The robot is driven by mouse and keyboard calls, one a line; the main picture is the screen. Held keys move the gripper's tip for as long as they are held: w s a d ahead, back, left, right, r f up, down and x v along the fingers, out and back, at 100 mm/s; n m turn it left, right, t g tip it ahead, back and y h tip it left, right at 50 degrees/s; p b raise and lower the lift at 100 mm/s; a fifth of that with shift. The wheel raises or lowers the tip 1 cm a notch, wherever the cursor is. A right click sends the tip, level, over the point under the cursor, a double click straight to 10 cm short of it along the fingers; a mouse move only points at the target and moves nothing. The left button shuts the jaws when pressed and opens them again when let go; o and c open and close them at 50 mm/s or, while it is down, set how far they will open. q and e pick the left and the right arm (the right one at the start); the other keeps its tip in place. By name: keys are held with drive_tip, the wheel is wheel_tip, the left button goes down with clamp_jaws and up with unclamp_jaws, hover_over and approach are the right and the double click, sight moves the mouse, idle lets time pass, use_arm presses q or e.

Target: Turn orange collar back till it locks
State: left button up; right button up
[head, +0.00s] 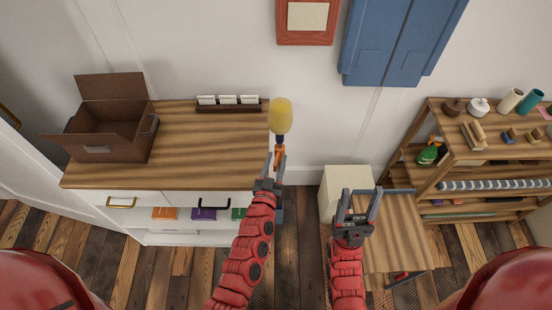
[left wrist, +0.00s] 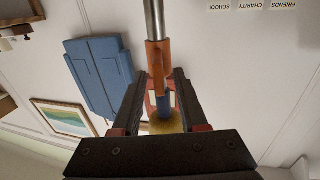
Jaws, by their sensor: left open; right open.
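A duster with a fluffy yellow head (head: 280,115) stands at the right end of the cabinet in the head view. Below its dark neck is the orange collar (head: 279,150). In the left wrist view the orange collar (left wrist: 156,60) sits between a silver pole (left wrist: 153,18) and a blue section (left wrist: 164,104), with the yellow head (left wrist: 166,124) beyond. My left gripper (head: 276,159) is open, its fingers on either side of the collar's line; I cannot tell if they touch it. Most of the pole is hidden in the head view. My right gripper (head: 360,194) is open and empty.
A wooden-topped cabinet (head: 205,150) carries an open brown box (head: 105,145) and a label rack (head: 229,107). A cream box (head: 345,178) and a low wooden table (head: 398,235) lie near my right gripper. A crowded shelf (head: 425,180) stands at right.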

use_arm(q)
drive_tip(key=shift+w, duration=0.1)
drive_tip(key=shift+c, duration=0.3)
clamp_jaws()
idle(1.2)
